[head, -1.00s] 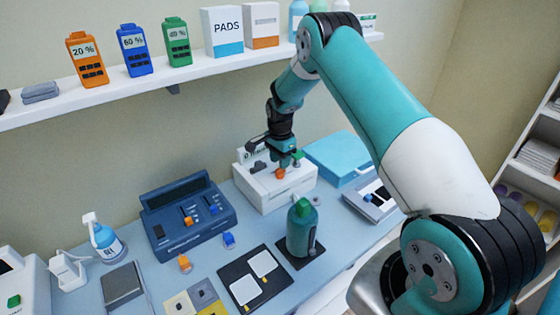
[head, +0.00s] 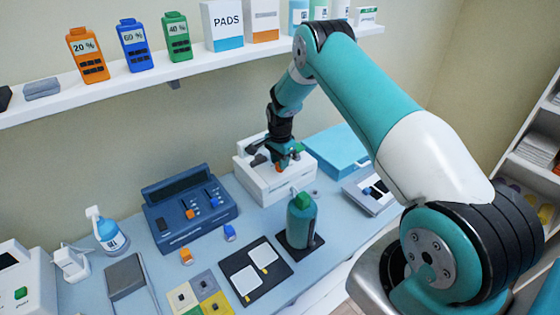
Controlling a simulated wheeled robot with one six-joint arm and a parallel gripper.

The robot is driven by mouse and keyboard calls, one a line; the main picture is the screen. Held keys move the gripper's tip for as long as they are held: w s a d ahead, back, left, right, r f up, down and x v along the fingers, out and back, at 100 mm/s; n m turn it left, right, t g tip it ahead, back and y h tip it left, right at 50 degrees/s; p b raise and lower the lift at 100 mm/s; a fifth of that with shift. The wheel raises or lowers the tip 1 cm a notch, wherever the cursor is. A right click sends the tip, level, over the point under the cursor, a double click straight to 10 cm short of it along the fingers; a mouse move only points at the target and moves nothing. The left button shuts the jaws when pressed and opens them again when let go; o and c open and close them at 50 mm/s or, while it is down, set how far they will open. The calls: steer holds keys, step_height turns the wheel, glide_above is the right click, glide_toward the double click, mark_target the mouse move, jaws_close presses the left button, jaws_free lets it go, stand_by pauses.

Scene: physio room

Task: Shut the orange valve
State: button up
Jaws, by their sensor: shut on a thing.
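The orange valve (head: 279,168) sits on the white box (head: 250,180) on the table by the wall. Only a small orange part shows below my gripper, so the valve's handle angle cannot be made out. My gripper (head: 284,161) reaches down over the box from above and is shut on the orange valve. The fingers hide most of it. A small green part (head: 298,147) shows right beside the gripper, and a dark part (head: 258,160) lies to its left on the box.
A teal bottle with a green cap (head: 301,222) stands in front of the box on a dark pad. A blue console (head: 190,215) is to the left. A light blue case (head: 338,150) is at the right. A shelf (head: 200,67) with containers runs above.

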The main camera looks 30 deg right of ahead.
steer(key=n+b, duration=0.4)
steer(key=shift+f, duration=0.2)
steer(key=n+b, duration=0.3)
steer(key=shift+n, duration=0.3)
steer(key=n+b, duration=0.2)
steer(key=n, duration=0.2)
steer(key=shift+r+n+b, duration=0.15)
steer(key=shift+n+b, duration=0.15)
steer(key=shift+r+n+b, duration=0.1)
steer(key=shift+n+b, duration=0.7)
steer(key=shift+n, duration=1.4)
steer(key=o, duration=0.6)
steer(key=shift+r, duration=0.1)
